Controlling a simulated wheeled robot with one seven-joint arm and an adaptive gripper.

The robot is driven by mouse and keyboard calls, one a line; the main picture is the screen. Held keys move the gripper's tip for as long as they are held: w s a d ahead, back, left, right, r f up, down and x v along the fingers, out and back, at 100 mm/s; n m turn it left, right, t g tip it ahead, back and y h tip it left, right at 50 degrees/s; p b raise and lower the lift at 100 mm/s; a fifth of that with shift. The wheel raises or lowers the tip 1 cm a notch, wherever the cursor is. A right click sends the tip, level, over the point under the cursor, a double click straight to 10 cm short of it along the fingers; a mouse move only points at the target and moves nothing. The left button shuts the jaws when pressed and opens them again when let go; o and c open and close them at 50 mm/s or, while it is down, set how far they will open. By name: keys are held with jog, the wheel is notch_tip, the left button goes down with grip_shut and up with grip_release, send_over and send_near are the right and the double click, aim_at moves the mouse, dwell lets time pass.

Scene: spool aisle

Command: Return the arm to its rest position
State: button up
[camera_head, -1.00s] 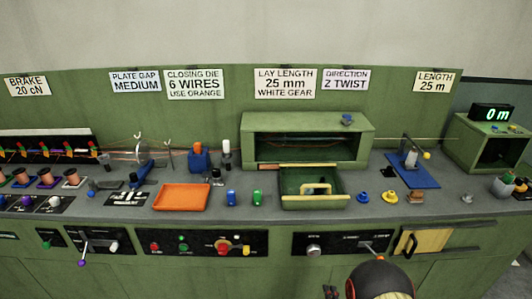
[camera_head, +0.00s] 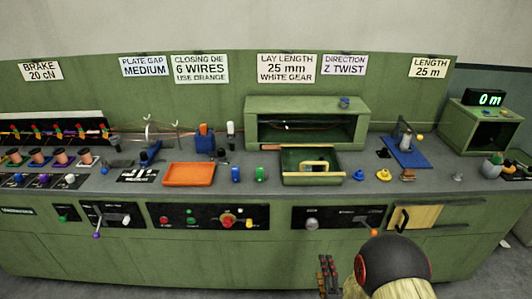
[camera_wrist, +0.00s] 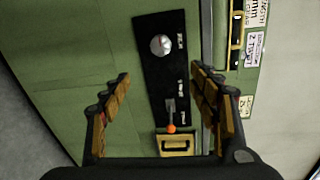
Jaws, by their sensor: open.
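My gripper (camera_head: 330,277) shows at the bottom of the head view, in front of the bench and partly cut off by the frame edge. My rounded black and red arm joint (camera_head: 394,264) is beside it. In the wrist view my gripper (camera_wrist: 160,77) has its two padded fingers spread wide with nothing between them. Beyond the fingers is a black panel (camera_wrist: 160,85) with a silver knob (camera_wrist: 161,45) and an orange-tipped lever (camera_wrist: 171,128). The fingers look apart from the panel.
The green bench (camera_head: 200,265) runs across the view. An orange tray (camera_head: 189,174), an open drawer (camera_head: 312,177) and a blue stand (camera_head: 405,152) are on top. A wooden-fronted door (camera_head: 415,216) is at the right front. Grey floor (camera_head: 492,275) shows at lower right.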

notch_tip(320, 180, up, 22)
jog(key=w+n+g+p, duration=0.25)
jog(key=n+g, duration=0.35)
jog(key=n, duration=0.4)
jog(key=s+r+n+g, duration=0.2)
jog(key=s+r+n, duration=0.2)
jog(key=s, duration=0.9)
jog(key=s+r+n+g+p, duration=0.1)
jog(key=s+r+n+g, duration=0.2)
jog(key=s+r, duration=0.6)
jog(key=s+n, duration=0.2)
jog(key=s, duration=0.2)
jog(key=shift+a+p, duration=0.25)
jog(key=shift+p, duration=0.05)
jog(key=shift+r, duration=0.1)
